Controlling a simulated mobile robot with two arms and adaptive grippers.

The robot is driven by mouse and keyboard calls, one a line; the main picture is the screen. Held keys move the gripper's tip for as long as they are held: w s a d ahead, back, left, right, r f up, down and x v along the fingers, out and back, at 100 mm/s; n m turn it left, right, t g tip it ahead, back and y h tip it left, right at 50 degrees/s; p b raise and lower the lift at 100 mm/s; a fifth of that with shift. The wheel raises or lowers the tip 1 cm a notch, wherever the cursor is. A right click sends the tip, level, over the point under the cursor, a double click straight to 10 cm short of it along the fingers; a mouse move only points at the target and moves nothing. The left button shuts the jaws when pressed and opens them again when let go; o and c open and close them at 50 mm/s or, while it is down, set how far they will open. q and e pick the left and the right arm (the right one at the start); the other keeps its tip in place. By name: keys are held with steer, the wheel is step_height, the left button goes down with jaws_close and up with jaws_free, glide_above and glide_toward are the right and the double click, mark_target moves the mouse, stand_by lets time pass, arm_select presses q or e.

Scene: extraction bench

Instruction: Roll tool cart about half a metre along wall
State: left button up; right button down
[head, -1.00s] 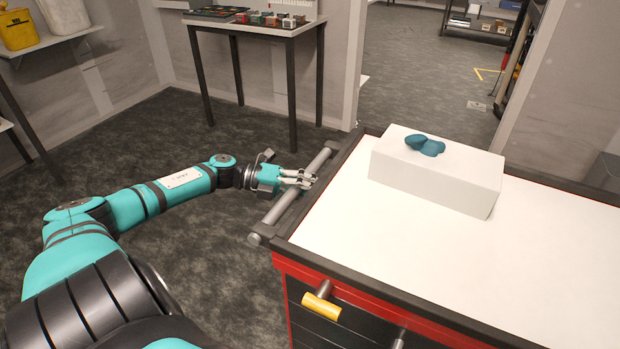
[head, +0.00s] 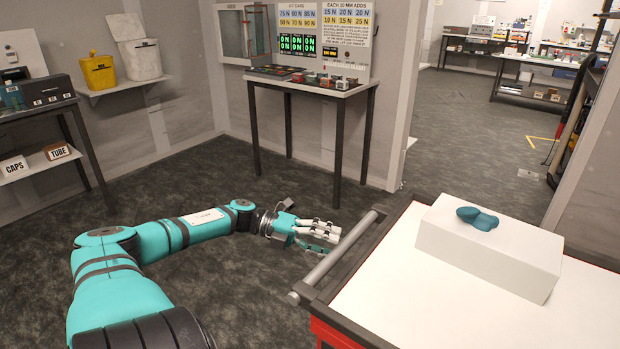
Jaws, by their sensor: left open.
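The tool cart (head: 400,297) stands at the lower right, with a white top, a dark edge and a red body. Its grey push handle (head: 338,256) runs along its left end. My left gripper (head: 330,238) is open just left of the handle, with its fingers pointing at the bar. A small gap seems to show between fingertips and bar; the fingers are not closed around it. The cart's drawers and wheels are out of view. My right gripper is not in view.
A white box (head: 470,247) with a teal object (head: 477,217) on it sits on the cart. A dark-legged table (head: 330,90) stands against the back wall. A wall end (head: 400,150) borders an opening behind the cart. The carpet (head: 220,270) left of the cart is clear.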

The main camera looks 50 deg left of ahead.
arm_select(q)
steer(key=shift+v, duration=2.6)
